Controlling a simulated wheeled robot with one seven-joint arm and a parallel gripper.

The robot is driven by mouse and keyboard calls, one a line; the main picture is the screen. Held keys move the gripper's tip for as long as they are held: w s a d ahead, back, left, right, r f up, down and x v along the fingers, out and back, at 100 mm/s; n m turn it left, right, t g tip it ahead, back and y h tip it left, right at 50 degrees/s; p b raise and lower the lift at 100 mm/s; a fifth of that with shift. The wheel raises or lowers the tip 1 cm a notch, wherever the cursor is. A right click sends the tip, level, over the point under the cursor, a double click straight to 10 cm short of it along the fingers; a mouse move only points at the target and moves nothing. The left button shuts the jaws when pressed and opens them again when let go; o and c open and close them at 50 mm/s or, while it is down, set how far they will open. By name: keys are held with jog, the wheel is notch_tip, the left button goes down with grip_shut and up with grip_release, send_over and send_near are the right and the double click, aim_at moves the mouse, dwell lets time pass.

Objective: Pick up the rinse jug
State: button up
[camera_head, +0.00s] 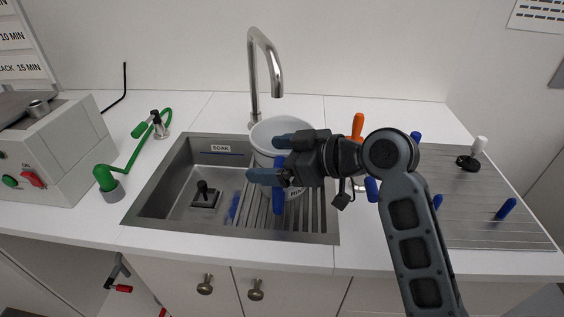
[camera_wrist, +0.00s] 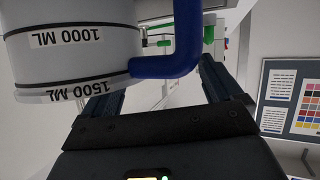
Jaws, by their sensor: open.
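The rinse jug (camera_head: 263,132) is white with a blue handle (camera_head: 278,190). It stands on the ribbed right part of the sink, partly hidden behind my gripper. My gripper (camera_head: 268,158) is open at the jug's front, one finger above the other in the head view. In the wrist view the jug (camera_wrist: 65,60) fills the upper left, with 1000 ML and 1500 ML marks. Its blue handle (camera_wrist: 178,55) passes between the two spread fingers of my gripper (camera_wrist: 162,85). I cannot tell whether either finger touches it.
The sink (camera_head: 170,185) has a dark drain piece (camera_head: 205,193) at left. A steel faucet (camera_head: 254,75) rises behind the jug. An orange-handled tool (camera_head: 357,124) stands behind my arm. A grey board (camera_head: 460,225) with blue pegs is at right. A machine (camera_head: 60,150) and green hose (camera_head: 130,162) are at left.

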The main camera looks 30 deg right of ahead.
jog(key=shift+w+a+f, duration=0.2)
jog(key=shift+w, duration=0.1)
grip_shut()
dwell(0.7)
dwell(0.6)
